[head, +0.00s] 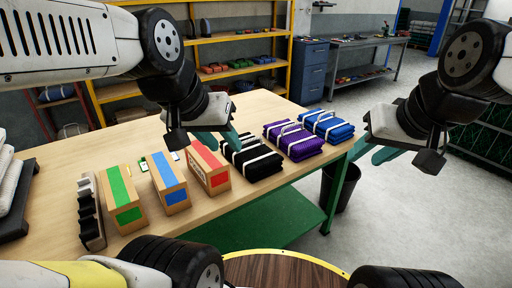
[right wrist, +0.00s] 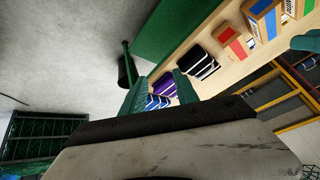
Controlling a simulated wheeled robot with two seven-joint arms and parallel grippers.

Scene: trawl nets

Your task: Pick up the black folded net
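The black folded net (head: 252,160) lies on the wooden table, bound with white straps. It is left of the purple folded net (head: 293,142) and right of the box with a red stripe. It also shows in the right wrist view (right wrist: 201,64). My left gripper (head: 220,142) is open and empty, above and slightly left of the black net, apparently clear of it; its fingers overlap the net's far left edge in the picture. My right gripper (head: 372,150) is open and empty, off the table's right edge. Its two fingers stand apart in the right wrist view (right wrist: 160,92).
A blue folded net (head: 328,127) lies right of the purple one. Boxes with green (head: 122,198), blue (head: 169,182) and red (head: 207,167) stripes stand left of the black net. A black bin (head: 340,188) stands on the floor beside the table.

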